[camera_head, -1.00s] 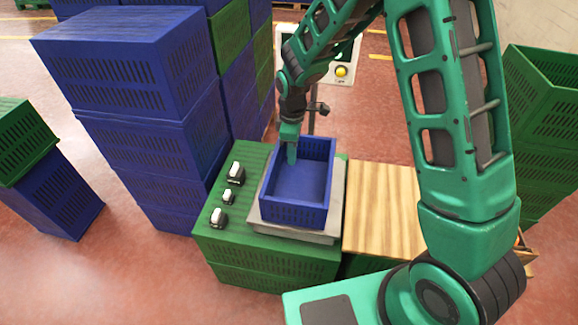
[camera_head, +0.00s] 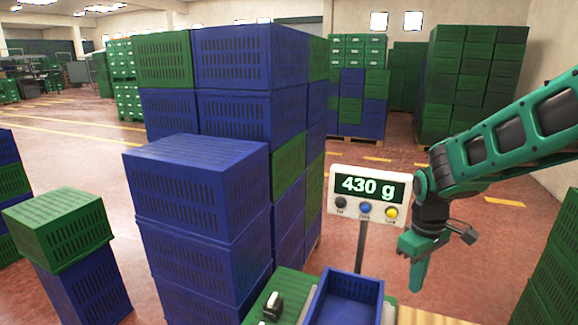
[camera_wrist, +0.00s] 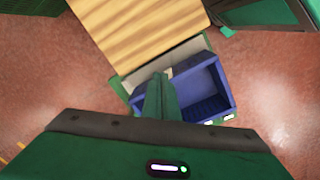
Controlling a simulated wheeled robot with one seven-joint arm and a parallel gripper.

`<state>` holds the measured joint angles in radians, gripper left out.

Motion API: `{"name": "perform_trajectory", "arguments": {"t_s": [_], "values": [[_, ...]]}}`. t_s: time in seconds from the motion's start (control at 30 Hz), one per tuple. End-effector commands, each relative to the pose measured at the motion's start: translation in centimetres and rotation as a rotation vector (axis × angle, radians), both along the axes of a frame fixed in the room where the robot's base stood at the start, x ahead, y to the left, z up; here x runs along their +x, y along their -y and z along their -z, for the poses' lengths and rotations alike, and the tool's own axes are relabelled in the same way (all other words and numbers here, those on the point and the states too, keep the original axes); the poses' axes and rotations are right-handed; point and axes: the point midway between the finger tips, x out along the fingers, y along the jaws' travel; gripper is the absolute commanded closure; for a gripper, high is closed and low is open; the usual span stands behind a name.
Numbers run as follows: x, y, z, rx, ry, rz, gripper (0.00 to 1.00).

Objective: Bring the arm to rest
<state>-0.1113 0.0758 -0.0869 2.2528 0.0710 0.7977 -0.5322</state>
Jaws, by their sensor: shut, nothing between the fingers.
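My gripper (camera_head: 414,272) is at the right of the head view, raised in the air with its fingers together and pointing down. It is to the right of the scale display and above the area beside the blue crate. My gripper's shut fingers also show in the wrist view (camera_wrist: 159,96), with nothing visible between them. My green arm comes in from the right edge. The blue crate (camera_head: 318,300) on the weighing stand looks empty where its inside shows.
The scale display (camera_head: 367,188) reads 430 g. Stacked blue crates (camera_head: 205,235) stand left of it, and a green crate (camera_head: 60,225) further left. A wooden board (camera_wrist: 140,30) lies beside the scale. Green crates (camera_head: 550,260) stand at the right edge.

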Motion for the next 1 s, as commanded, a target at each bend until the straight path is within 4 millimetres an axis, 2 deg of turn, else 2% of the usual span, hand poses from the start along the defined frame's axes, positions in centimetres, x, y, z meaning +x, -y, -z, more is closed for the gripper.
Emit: {"name": "perform_trajectory", "arguments": {"t_s": [0.03, 0.1, 0.3, 0.5, 0.6, 0.7, 0.8, 1.0], "values": [[-1.6, 1.7, -1.2, -0.001, 0.01, 0.083, 1.0], [-4.0, 3.6, -2.4, -0.001, 0.013, 0.195, 1.0], [-11.2, 7.8, -4.9, 0.009, 0.02, 0.516, 1.0], [-18.4, 10.0, -6.0, 0.031, 0.025, 0.818, 1.0], [-21.1, 10.3, -6.1, 0.043, 0.022, 0.933, 1.0], [-23.0, 10.4, -6.1, 0.052, 0.019, 1.011, 1.0], [-23.9, 10.4, -6.0, 0.057, 0.018, 1.053, 1.0], [-24.2, 10.4, -6.0, 0.058, 0.017, 1.066, 1.0]]}}
